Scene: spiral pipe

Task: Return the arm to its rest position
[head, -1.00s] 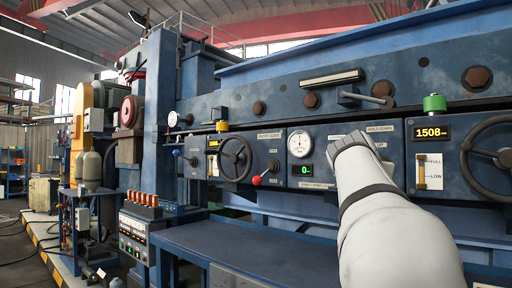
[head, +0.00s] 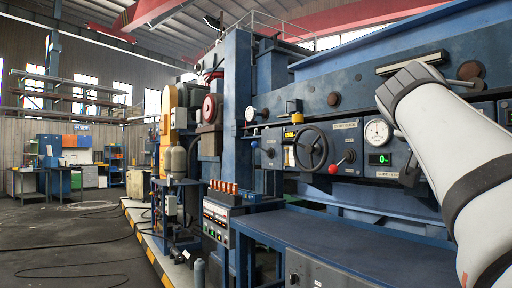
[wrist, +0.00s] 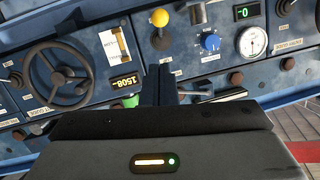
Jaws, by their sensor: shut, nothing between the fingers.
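My white and grey arm (head: 465,145) reaches in from the right edge of the head view, in front of the blue machine's upper panel. Its far end is raised near the upper beam, and the fingers are hidden there. In the wrist view my gripper (wrist: 160,82) shows as two dark fingers close together, shut and empty. Beyond them is the control panel (wrist: 125,50), seen tilted, with a yellow knob (wrist: 160,17) and a blue dial (wrist: 210,43). I cannot tell any contact between the fingers and the panel.
The machine has a handwheel (head: 310,149), a red-tipped lever (head: 334,169) and a round gauge (head: 378,131). A blue bench top (head: 310,232) juts out below. Open floor (head: 75,235) with dark cables lies to the left, beside a yellow-black striped edge (head: 147,248).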

